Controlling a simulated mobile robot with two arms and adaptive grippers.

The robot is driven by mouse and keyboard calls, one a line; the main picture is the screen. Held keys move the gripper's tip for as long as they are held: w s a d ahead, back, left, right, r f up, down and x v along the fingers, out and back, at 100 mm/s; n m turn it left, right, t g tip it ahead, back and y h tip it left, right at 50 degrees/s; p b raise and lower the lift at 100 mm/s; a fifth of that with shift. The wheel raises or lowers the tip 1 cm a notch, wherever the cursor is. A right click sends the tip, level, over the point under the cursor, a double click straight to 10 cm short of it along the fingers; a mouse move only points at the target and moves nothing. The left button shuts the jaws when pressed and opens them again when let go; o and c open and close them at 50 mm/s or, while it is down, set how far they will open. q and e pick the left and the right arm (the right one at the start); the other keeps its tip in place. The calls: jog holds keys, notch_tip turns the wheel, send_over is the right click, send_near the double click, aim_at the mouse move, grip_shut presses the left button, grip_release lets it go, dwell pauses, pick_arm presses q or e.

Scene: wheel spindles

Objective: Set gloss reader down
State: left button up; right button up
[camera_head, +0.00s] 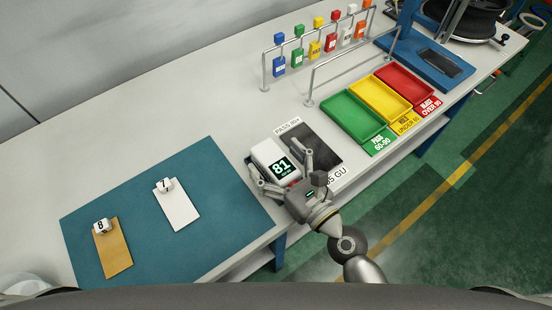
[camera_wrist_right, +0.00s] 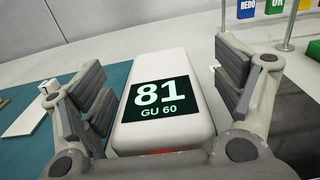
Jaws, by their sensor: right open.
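The gloss reader (camera_head: 268,153) is a white block with a dark screen reading 81. My right gripper (camera_head: 281,161) is open, with one finger on each side of the reader. The reader's underside is hidden. My left gripper is not in view.
Coloured tags hang on a rack (camera_head: 318,47). A teal mat (camera_head: 150,235) at left holds a white card (camera_head: 178,208) and a tan card (camera_head: 112,250).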

aim_at(292, 182)
jog(key=shift+r, duration=0.2)
jog(key=b+v, duration=0.1)
jog(key=v, duration=0.2)
jog(key=b+v, duration=0.2)
jog(key=v, duration=0.2)
jog(key=b+v, duration=0.1)
jog(key=v, duration=0.2)
jog(key=shift+s+d+f+b, duration=0.15)
jog(key=shift+s+f+b, duration=0.05)
jog(key=shift+f+b, duration=0.15)
jog(key=shift+s+d+r+b, duration=0.35)
jog(key=shift+s+d+b, duration=0.1)
jog(key=shift+s, duration=0.15)
jog(key=shift+s, duration=0.1)
